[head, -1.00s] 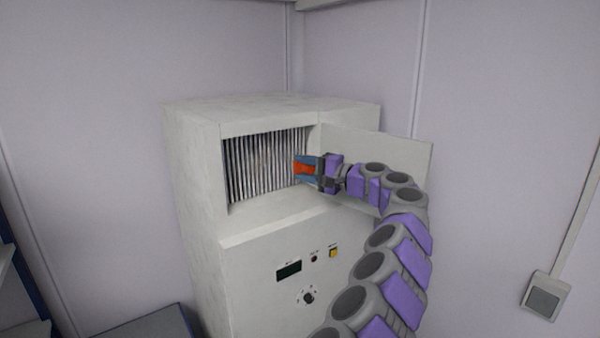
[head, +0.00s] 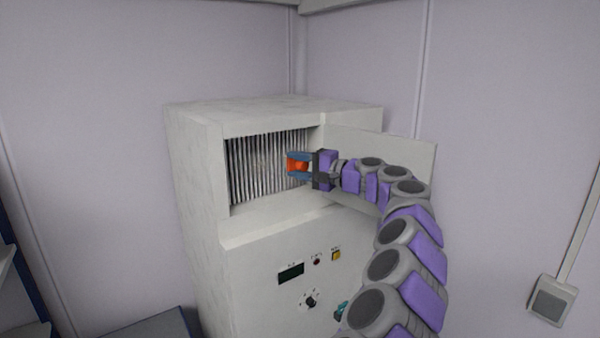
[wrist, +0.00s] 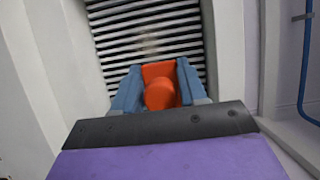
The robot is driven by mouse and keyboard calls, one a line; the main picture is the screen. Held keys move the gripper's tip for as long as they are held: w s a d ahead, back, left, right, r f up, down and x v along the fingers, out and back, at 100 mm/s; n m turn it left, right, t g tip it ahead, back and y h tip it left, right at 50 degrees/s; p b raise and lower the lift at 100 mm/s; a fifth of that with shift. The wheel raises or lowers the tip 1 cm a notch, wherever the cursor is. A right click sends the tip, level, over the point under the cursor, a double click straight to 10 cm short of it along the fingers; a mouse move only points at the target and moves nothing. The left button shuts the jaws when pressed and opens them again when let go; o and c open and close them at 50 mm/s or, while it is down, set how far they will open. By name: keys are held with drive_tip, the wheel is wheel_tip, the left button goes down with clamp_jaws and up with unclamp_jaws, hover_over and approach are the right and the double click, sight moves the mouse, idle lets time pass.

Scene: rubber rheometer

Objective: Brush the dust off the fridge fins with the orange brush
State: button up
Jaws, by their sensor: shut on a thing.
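The fridge fins (head: 262,172) are a row of thin upright metal slats in the recessed opening of a white cabinet (head: 193,180). In the wrist view the fins (wrist: 140,25) run across the picture, with a faint brownish dust patch (wrist: 149,44) on them. My gripper (head: 296,165) is shut on the orange brush (wrist: 160,88), which sits between its blue fingers. The brush is at the right part of the fins, pointing at them. Its bristles are hidden, and I cannot tell whether it touches the fins.
The open door panel (head: 385,160) stands to the right of the opening, behind my arm. Below are a dark display (head: 290,272), a black knob (head: 310,302) and a yellow button (head: 336,255). A grey wall box (head: 551,300) is at far right.

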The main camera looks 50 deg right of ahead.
drive_tip(key=w+a+f+b, duration=0.2)
drive_tip(key=a+f+b, duration=0.15)
drive_tip(key=a, duration=0.55)
drive_tip(key=w+d+p, duration=0.2)
drive_tip(key=w, duration=0.4)
drive_tip(key=shift+f+h, duration=0.25)
drive_tip(key=shift+h, duration=0.05)
drive_tip(key=shift+w+d+p, duration=0.15)
drive_tip(key=shift+w+p, duration=0.4)
drive_tip(key=shift+w, duration=0.45)
idle(0.5)
